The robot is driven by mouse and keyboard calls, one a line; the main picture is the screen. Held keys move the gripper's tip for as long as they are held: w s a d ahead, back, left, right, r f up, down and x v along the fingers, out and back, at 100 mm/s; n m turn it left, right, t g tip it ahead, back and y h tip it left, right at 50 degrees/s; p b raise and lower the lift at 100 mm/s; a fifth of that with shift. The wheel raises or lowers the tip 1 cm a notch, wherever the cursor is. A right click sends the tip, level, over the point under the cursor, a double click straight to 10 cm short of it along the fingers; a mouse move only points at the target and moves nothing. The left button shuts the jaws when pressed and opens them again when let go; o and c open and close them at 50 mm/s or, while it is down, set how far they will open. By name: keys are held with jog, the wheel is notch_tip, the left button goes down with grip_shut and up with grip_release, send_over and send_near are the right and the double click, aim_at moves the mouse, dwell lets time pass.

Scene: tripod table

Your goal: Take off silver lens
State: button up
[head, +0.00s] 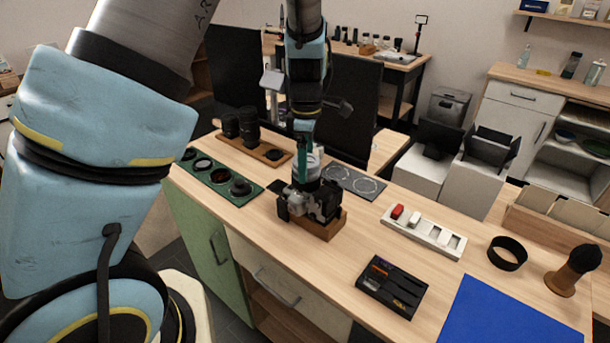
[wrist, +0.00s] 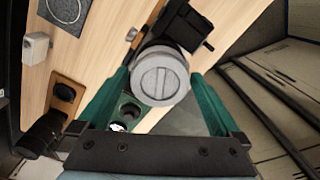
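The silver lens (head: 312,168) points upward from a camera (head: 325,204), which rests on a wooden block on the table. My gripper (head: 304,158) is right over the lens, pointing down. In the wrist view the lens (wrist: 160,82) shows its round grey front with a slotted disc. The green fingers of my gripper (wrist: 160,76) stand apart, one on each side of the lens, with a narrow gap visible at each side. I cannot tell how far down the lens the fingertips reach. The lower part of the lens is partly hidden.
A green tray (head: 252,199) with round recesses and a wooden stand with dark lenses (head: 231,126) are to the left. A grey mat with ring marks (head: 353,184) is behind the camera. A white battery tray (head: 436,238) and a black tool tray (head: 376,285) lie right.

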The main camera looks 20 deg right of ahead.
jog(key=m, duration=0.7)
jog(key=shift+m, duration=0.3)
jog(key=m, duration=0.4)
jog(key=shift+b, duration=0.4)
jog(key=m, duration=0.3)
jog(key=c, duration=1.4)
jog(key=shift+r+p, duration=0.4)
jog(key=shift+r, duration=0.25)
